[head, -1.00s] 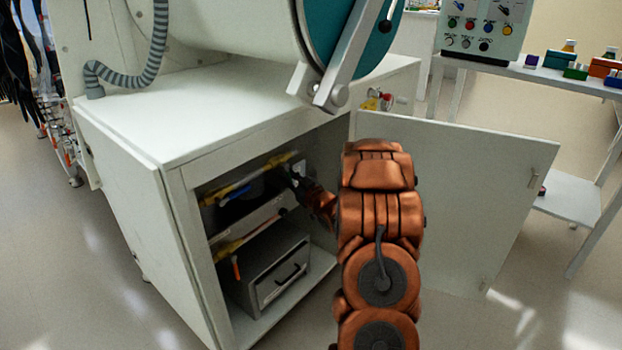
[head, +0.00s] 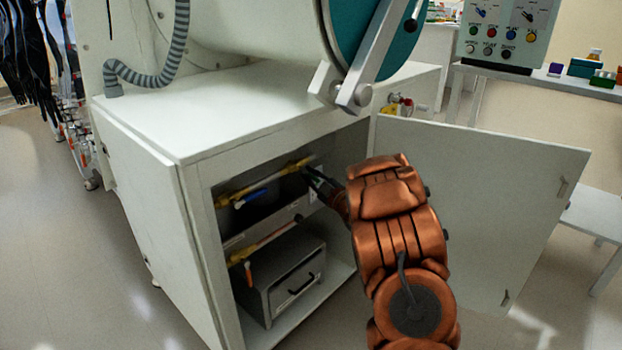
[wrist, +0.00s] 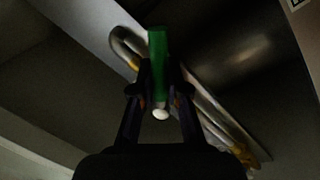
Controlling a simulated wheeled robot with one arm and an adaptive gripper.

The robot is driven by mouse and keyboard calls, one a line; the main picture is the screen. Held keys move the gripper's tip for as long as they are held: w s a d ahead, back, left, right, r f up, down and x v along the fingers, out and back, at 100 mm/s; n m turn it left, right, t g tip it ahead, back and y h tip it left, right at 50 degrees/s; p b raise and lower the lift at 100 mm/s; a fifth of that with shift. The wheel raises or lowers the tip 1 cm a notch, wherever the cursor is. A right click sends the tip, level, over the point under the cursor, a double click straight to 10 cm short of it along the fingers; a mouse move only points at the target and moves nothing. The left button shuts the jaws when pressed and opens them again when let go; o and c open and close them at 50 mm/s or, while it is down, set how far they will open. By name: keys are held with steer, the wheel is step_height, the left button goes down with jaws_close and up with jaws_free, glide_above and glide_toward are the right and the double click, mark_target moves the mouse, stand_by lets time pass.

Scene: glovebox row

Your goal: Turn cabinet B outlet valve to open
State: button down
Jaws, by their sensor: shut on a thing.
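My gripper (wrist: 160,95) is shut on a green valve handle (wrist: 158,52). The handle stands upright in the wrist view, with a pale round knob (wrist: 160,114) at its lower end between the fingers. A metal pipe (wrist: 212,104) runs diagonally behind it, so the handle lies at an angle to the pipe. In the head view my gripper (head: 318,182) reaches inside the open cabinet (head: 198,228), at the right end of the upper pipe; the handle is mostly hidden there. No label is readable to confirm the valve's name.
A blue lever (head: 252,195) sits on the upper yellow pipe and an orange lever (head: 248,272) hangs from the lower one. A grey drawer box (head: 290,280) stands below. The open cabinet door (head: 490,215) is close to the right of my arm.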

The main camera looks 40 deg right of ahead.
stand_by(0.3)
steer(key=c, duration=1.2)
jaws_free()
steer(key=shift+o, duration=0.2)
steer(key=s+f, duration=0.1)
steer(key=s, duration=1.1)
steer(key=shift+d+f, duration=0.3)
steer(key=shift+d, duration=0.15)
